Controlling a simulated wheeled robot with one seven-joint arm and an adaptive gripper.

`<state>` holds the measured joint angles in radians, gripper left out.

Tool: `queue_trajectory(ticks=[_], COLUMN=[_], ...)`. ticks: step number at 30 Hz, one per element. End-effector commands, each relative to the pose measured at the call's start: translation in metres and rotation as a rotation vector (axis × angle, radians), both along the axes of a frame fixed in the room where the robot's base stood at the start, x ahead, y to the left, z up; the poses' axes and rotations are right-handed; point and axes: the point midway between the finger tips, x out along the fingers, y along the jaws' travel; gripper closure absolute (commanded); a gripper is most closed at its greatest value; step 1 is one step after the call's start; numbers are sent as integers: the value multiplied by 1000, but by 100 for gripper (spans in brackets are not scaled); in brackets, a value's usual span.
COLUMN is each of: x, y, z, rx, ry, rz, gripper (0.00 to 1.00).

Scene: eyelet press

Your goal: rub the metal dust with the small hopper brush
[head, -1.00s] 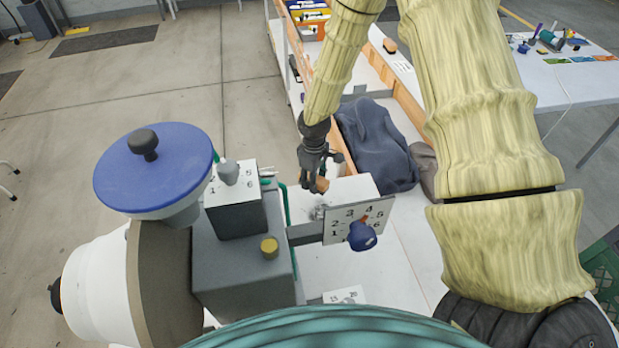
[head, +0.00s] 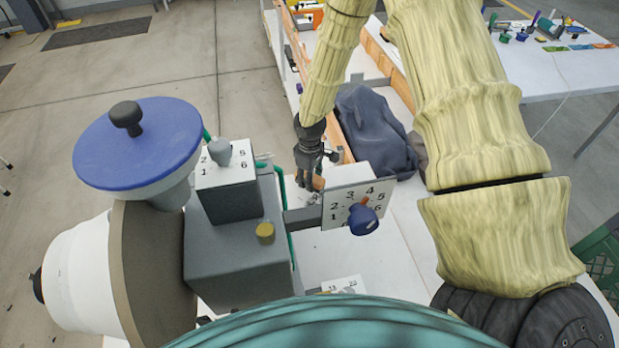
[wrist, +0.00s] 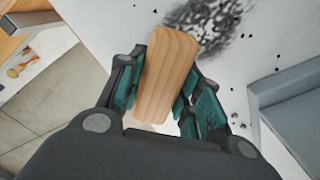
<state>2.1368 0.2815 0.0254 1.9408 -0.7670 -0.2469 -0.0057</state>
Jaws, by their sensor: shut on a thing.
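My gripper (head: 309,182) is shut on the small hopper brush (wrist: 166,75), whose wooden back shows between the fingers in the wrist view. The bristles are hidden beneath the wood. The metal dust (wrist: 215,25) is a dark grey smudge with scattered specks on the white surface, just past the far end of the brush. The brush's far end overlaps the edge of the smudge; I cannot tell whether the bristles touch the surface. In the head view the gripper points down behind the numbered dial plate, and the brush is mostly hidden.
The press, with its blue-lidded hopper (head: 137,143) and grey body (head: 235,255), stands left of my gripper. The numbered plate (head: 340,212) with a blue knob (head: 363,219) is close in front. A dark cloth bundle (head: 372,130) lies behind to the right.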

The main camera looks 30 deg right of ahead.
Motion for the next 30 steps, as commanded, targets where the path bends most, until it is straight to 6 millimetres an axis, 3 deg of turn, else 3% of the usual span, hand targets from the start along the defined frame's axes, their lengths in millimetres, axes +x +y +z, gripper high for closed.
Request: queue_trajectory(ticks=[30], x=[0], y=[0], z=[-11], rx=[0], ry=[0], rz=[0], gripper=[84])
